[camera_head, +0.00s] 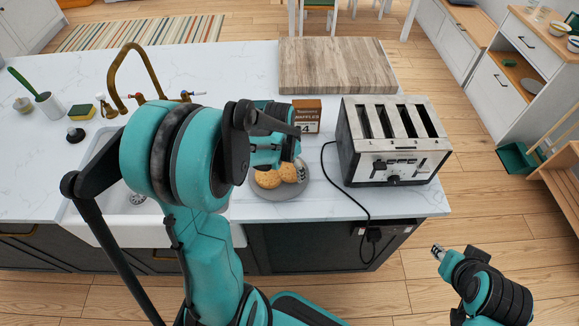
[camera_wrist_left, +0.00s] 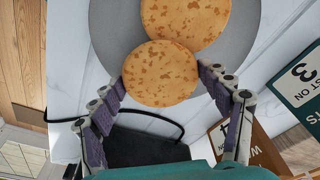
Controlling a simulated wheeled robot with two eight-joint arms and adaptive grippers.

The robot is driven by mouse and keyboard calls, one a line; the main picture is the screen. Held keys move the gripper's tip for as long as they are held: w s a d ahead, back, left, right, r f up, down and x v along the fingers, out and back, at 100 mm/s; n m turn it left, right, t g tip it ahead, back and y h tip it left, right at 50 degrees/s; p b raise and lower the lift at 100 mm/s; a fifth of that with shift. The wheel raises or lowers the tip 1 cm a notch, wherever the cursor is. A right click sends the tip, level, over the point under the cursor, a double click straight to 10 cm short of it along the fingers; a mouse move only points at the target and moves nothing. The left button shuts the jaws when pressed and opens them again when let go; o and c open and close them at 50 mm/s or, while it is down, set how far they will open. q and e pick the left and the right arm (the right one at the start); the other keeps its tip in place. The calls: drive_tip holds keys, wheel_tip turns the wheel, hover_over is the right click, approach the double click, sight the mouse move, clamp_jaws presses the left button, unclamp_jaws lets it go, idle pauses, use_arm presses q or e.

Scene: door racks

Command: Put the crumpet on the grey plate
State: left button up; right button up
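Two golden-brown crumpets show in the left wrist view: the nearer one (camera_wrist_left: 160,73) overlaps the farther one (camera_wrist_left: 186,22) and reaches past the rim of the grey plate (camera_wrist_left: 115,38). In the head view, the two crumpets (camera_head: 268,179) appear over the grey plate (camera_head: 280,194), left of the toaster. My left gripper (camera_wrist_left: 160,78) has its fingertips against both sides of the nearer crumpet. Whether that crumpet rests fully on the plate cannot be told. My right gripper (camera_head: 438,251) is low at the right, away from the counter, its fingers too small to read.
A toaster (camera_head: 392,140) with its cord (camera_head: 335,180) stands right of the plate. A waffle box (camera_head: 307,116) is behind the plate, and a wooden board (camera_head: 335,66) lies farther back. The sink (camera_head: 100,205) and brass tap (camera_head: 120,75) are at the left.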

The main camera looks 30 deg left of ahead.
sight(286, 172)
use_arm(q)
drive_tip(key=o, duration=0.3)
drive_tip(key=shift+r, duration=0.1)
drive_tip(key=shift+r, duration=0.3)
wheel_tip(286, 172, up, 11)
drive_tip(key=s+p, duration=0.2)
drive_tip(key=p, duration=0.2)
drive_tip(key=shift+s+d+r+n+t, duration=0.55)
drive_tip(key=shift+s+d+r+t, duration=0.3)
drive_tip(key=shift+s+d, duration=0.8)
drive_tip(key=shift+s+d+r+n+t, duration=0.65)
drive_tip(key=shift+s+d+t, duration=0.5)
drive_tip(key=shift+d, duration=0.7)
drive_tip(key=shift+s+d+r+n+t, duration=0.5)
drive_tip(key=shift+s+d+r+t, duration=0.25)
drive_tip(key=shift+s+d, duration=0.95)
drive_tip(key=shift+w, duration=0.1)
wheel_tip(286, 172, down, 10)
drive_tip(key=b, duration=1)
drive_tip(key=shift+f+b, duration=0.25)
drive_tip(key=shift+b, duration=0.15)
